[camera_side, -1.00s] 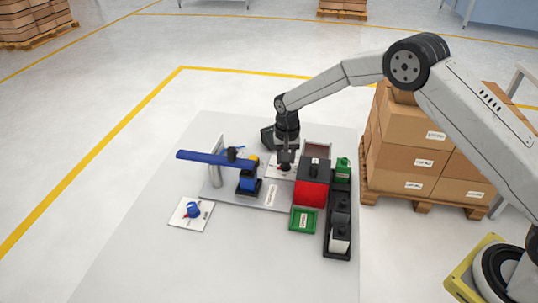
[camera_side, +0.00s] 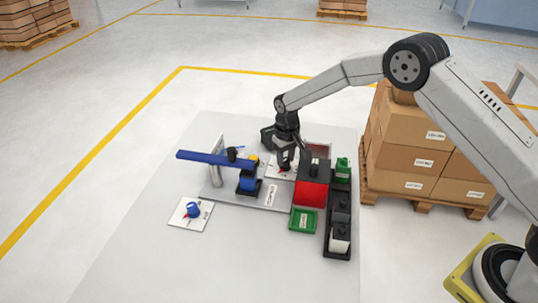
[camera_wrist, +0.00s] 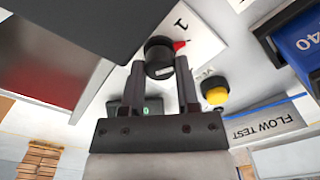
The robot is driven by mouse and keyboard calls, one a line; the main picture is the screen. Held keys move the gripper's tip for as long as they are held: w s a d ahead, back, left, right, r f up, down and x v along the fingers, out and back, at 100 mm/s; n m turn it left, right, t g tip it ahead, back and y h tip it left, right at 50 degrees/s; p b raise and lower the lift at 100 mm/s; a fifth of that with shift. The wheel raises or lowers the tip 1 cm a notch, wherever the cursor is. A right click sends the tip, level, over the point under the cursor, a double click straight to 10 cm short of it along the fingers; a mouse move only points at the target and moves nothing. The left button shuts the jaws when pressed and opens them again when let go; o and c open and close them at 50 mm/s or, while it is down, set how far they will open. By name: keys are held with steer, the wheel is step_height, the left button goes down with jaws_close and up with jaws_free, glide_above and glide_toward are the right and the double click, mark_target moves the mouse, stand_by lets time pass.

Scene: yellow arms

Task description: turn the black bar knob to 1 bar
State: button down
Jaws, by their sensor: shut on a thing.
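The black bar knob (camera_wrist: 160,55) with a red pointer sits on a white plate (camera_wrist: 205,45) marked "1". In the wrist view the red pointer points to the right, just below the "1". My gripper (camera_wrist: 159,66) is shut on the knob, with one finger on each side of it. In the side view my gripper (camera_side: 285,163) is tilted and low over the white plate (camera_side: 273,172), and it mostly hides the knob there. Other marks on the plate are partly hidden or too small to read.
A red and black box (camera_side: 312,187) stands close to the right of my gripper. A blue block (camera_side: 248,181) and a long blue bar (camera_side: 215,158) are to the left. A yellow button (camera_wrist: 215,94) is beside the plate. A blue knob (camera_side: 193,209) is on a separate front-left plate.

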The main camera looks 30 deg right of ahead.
mark_target(286, 159)
steer(key=shift+c, duration=1.7)
jaws_free()
steer(key=shift+r, duration=0.15)
steer(key=shift+r, duration=3.8)
